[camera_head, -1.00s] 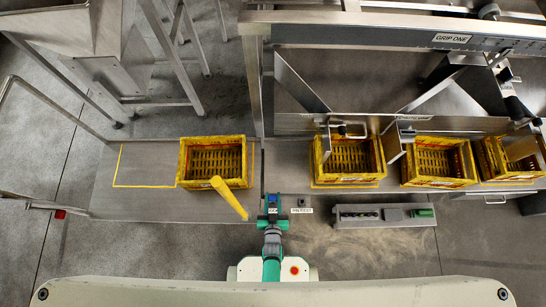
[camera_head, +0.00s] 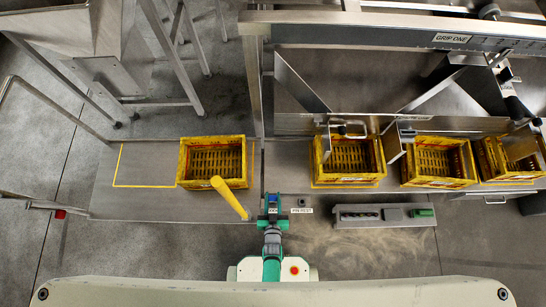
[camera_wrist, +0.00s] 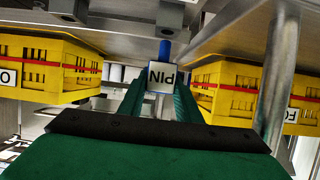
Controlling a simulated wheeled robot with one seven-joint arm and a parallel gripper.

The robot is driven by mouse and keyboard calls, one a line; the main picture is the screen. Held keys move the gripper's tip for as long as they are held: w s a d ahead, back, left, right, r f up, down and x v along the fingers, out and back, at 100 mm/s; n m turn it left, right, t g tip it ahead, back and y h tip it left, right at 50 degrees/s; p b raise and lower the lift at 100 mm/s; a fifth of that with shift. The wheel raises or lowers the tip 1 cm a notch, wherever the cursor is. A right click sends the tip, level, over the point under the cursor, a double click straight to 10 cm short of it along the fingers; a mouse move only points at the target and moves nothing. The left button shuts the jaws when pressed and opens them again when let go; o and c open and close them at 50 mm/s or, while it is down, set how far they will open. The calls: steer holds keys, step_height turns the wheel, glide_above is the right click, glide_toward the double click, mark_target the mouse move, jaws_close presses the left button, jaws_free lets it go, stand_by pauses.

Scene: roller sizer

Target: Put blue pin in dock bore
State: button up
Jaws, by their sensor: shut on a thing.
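The blue pin (camera_wrist: 165,50) stands between my gripper's fingers in the wrist view, with a white tag marked PIN (camera_wrist: 162,77) on it. My gripper (camera_head: 272,203) is shut on it, low in the middle of the head view. In the wrist view the blue end meets a grey block (camera_wrist: 166,14). I cannot tell whether that end is inside a bore or only against the block.
A small dark block (camera_head: 303,200) marked PIN REST sits just right of my gripper in the head view. Several yellow crates (camera_head: 183,160) stand behind. A yellow post (camera_head: 230,198) is close on the left, and a grey control box (camera_head: 385,222) on the right.

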mark_target(273, 201)
steer(key=shift+f, duration=2.05)
steer(key=o, duration=1.1)
steer(key=shift+s, duration=0.1)
steer(key=v, duration=1)
steer(key=shift+s+r, duration=0.2)
